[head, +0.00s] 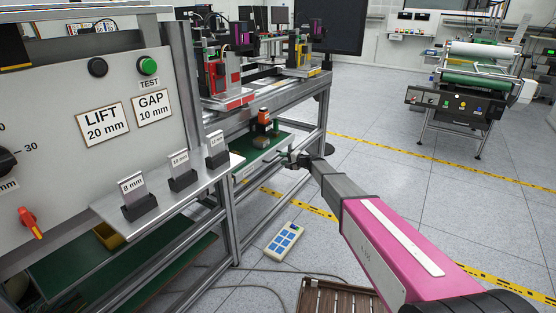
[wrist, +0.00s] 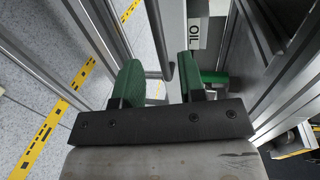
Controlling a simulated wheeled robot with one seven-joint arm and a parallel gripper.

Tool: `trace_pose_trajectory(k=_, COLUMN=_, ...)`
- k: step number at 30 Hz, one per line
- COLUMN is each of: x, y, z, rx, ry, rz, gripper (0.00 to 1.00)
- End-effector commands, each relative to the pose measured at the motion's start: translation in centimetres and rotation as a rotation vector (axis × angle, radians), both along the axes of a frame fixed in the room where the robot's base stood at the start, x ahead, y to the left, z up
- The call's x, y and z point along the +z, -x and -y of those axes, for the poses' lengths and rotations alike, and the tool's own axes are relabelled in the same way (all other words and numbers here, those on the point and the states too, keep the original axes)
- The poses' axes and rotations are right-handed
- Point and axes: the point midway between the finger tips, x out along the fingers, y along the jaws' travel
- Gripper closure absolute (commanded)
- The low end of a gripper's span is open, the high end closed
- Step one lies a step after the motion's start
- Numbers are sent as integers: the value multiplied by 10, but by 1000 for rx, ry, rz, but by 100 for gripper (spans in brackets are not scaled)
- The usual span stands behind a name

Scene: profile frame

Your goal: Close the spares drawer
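In the head view a shallow tray with a green floor (head: 247,143) juts out under the bench at centre. It looks like the spares drawer, pulled open, but I cannot read its label. My gripper (head: 294,159) is at its front right, low beside the bench frame. In the wrist view my gripper (wrist: 158,84) shows two green fingertips with a clear gap and nothing held between them. A grey bar (wrist: 163,42), perhaps a handle, lies just beyond the gap. I cannot tell whether the fingers touch it.
An orange and black item (head: 264,120) stands at the tray. A panel (head: 75,120) and a ledge with labelled blocks (head: 182,170) are at left. Open floor (head: 440,190) spreads right.

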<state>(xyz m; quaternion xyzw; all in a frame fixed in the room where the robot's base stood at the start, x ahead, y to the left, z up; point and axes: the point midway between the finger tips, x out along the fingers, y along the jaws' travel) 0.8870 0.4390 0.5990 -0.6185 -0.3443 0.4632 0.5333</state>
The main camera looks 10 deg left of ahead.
Motion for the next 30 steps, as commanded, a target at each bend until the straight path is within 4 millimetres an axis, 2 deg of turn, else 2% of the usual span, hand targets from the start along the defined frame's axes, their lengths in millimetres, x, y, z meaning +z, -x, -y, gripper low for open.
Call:
trace_pose_trajectory(k=3, x=6, y=11, z=23, rx=-1, ry=0, rz=0, gripper=63)
trace_pose_trajectory(k=9, x=10, y=18, z=45, rx=0, ry=0, rz=0, gripper=63)
trace_pose_trajectory(k=19, x=11, y=18, z=48, rx=1, ry=0, rz=0, gripper=63)
trace_pose_trajectory(k=22, x=10, y=25, z=54, rx=6, ry=17, rz=1, gripper=63)
trace_pose_trajectory(k=26, x=5, y=53, z=79, rx=32, ry=99, rz=7, gripper=63)
trace_pose_trajectory(k=30, x=-6, y=105, z=127, rx=82, ry=265, rz=7, gripper=63)
